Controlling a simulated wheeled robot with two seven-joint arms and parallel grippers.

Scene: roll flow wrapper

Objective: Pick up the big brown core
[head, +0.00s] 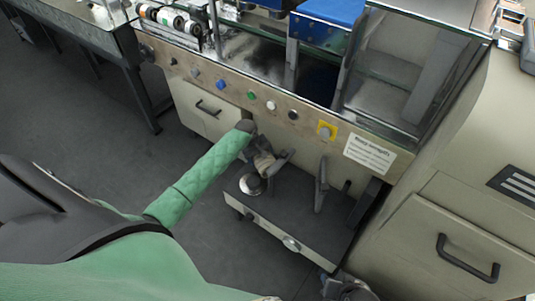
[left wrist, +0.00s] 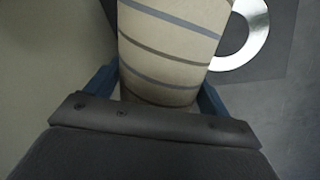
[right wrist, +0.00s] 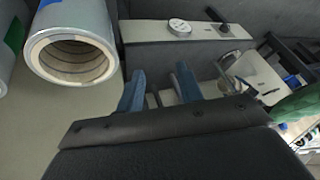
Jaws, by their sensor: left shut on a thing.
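The big brown core shows in the left wrist view as a tan tube (left wrist: 170,45) with slanted brown and blue-grey stripes. My left gripper (left wrist: 156,92) is shut on it, one blue finger on each side. The tube's far end runs out of the picture's top. In the head view my left gripper (head: 262,158) is over the low dark-topped unit, close to a shiny metal disc; the core is hard to make out there. In the right wrist view my right gripper (right wrist: 158,88) is open, with nothing between its blue fingers.
The metal disc (head: 252,184) lies on the low unit (head: 290,205), where dark upright posts (head: 321,185) stand. The machine's button panel (head: 250,94) is behind. A film roll (right wrist: 75,50) is left of my right gripper. Dark floor (head: 85,155) is open at left.

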